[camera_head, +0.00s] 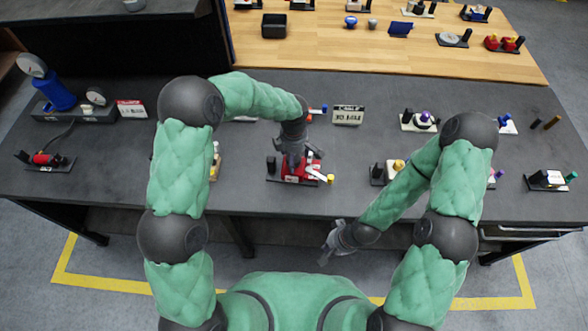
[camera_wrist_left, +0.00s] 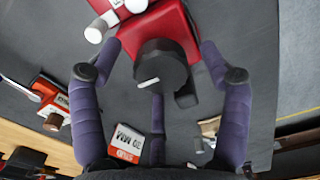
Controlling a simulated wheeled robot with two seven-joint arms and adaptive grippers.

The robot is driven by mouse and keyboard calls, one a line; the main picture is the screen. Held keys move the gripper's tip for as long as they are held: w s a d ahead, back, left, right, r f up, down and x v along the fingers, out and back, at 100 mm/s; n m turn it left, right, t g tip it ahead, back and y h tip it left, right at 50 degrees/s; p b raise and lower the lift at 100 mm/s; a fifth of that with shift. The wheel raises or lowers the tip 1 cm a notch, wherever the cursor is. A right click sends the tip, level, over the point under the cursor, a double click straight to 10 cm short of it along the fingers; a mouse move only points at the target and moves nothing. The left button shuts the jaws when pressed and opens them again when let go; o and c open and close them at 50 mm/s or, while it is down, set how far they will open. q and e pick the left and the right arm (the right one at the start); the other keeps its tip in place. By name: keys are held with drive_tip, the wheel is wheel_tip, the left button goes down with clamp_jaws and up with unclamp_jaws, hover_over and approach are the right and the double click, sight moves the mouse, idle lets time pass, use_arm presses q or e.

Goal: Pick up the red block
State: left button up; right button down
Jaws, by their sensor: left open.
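The red block (camera_head: 287,178) is part of a small assembly on the grey bench in the head view, with a black part at its left and white and yellow parts at its right. In the left wrist view the red block (camera_wrist_left: 181,25) lies ahead, with a dark round knob (camera_wrist_left: 160,68) in front of it. My left gripper (camera_head: 297,158) reaches down over the assembly. Its purple fingers (camera_wrist_left: 160,52) are open on either side of the block and knob; contact cannot be told. My right gripper (camera_head: 335,243) hangs off the bench's front edge, away from the block.
Several valve assemblies stand on the bench, including a blue one (camera_head: 57,92) at the left and a white one (camera_head: 548,180) at the right. A wooden table (camera_head: 320,50) with more parts lies beyond.

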use_arm(q)
drive_tip(key=shift+f, duration=0.95)
clamp_jaws()
drive_tip(key=shift+r, duration=0.15)
wheel_tip(320, 180, up, 9)
drive_tip(key=shift+f, duration=4.2)
